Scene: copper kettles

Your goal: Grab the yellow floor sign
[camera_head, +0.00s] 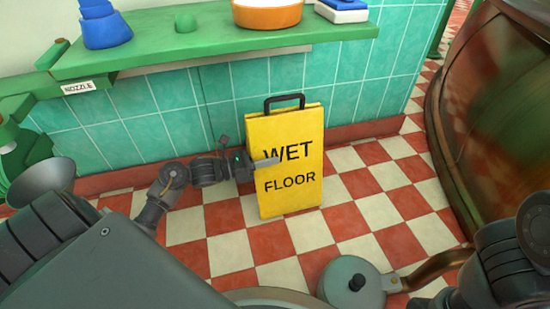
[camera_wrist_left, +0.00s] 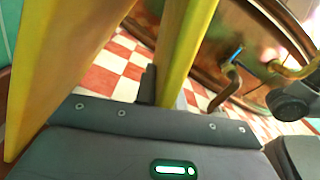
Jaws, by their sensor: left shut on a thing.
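The yellow floor sign (camera_head: 296,195) reads WET FLOOR and stands upright on the checkered floor against the teal tiled wall, with a dark handle (camera_head: 284,101) on top. My left gripper (camera_head: 264,162) is at the sign's left edge, about mid-height, with one finger across its front face. It is shut on the sign. In the left wrist view two yellow panels of the sign (camera_wrist_left: 183,50) rise close above the gripper, and a dark finger lies against one panel. My right arm shows at the lower right, but its gripper is out of view.
A green shelf (camera_head: 215,42) juts out above the sign, holding blue and orange items. A large copper vessel (camera_head: 490,110) stands at the right. A lidded pot (camera_head: 350,284) and a funnel-shaped metal piece (camera_head: 42,180) are nearer me. Floor right of the sign is clear.

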